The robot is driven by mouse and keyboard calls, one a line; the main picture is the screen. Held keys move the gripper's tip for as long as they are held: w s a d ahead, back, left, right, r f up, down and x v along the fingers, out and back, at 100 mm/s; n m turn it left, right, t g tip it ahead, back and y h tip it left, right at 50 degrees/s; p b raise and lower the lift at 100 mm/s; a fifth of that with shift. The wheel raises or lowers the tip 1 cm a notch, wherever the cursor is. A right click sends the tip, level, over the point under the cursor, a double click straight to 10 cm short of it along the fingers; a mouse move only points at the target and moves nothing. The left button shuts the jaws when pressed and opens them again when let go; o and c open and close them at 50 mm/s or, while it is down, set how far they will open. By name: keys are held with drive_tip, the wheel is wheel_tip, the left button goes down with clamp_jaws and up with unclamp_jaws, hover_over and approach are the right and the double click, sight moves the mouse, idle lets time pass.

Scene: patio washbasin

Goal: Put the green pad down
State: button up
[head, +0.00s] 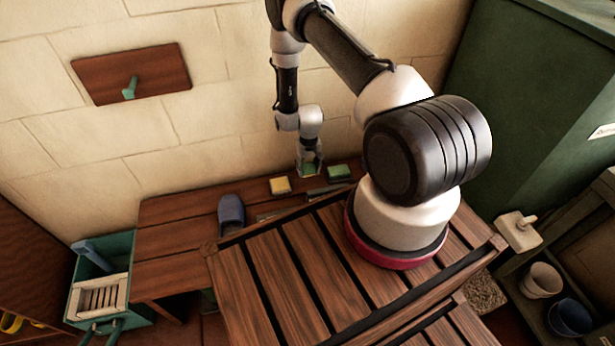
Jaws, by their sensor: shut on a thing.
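My gripper (309,168) points down above the back of the dark wooden bench (175,243), close to the pale block wall. It is shut on a small green pad (309,171), which shows between the fingers and is partly hidden by them. Whether the pad touches the bench I cannot tell. A second green pad (340,172) with a yellowish side lies just right of my gripper. A yellow pad (280,186) lies on the bench just left of it.
A blue clog-like object (231,213) stands left of the pads. Slatted wood (277,285) fills the front. A green crate (126,255) is at left, and a wall board (131,74) with a tap-like fitting is above. Pots (541,280) stand right. The bench's left part is clear.

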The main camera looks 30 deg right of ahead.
sight(308, 182)
drive_tip(key=shift+f, duration=2.55)
drive_tip(key=shift+f, duration=0.1)
drive_tip(key=o, duration=1)
drive_tip(key=shift+o, duration=0.2)
wheel_tip(308, 182, up, 12)
drive_tip(key=shift+d+f, duration=0.1)
drive_tip(key=shift+f, duration=0.05)
drive_tip(key=shift+r, duration=0.3)
drive_tip(key=shift+s, duration=0.1)
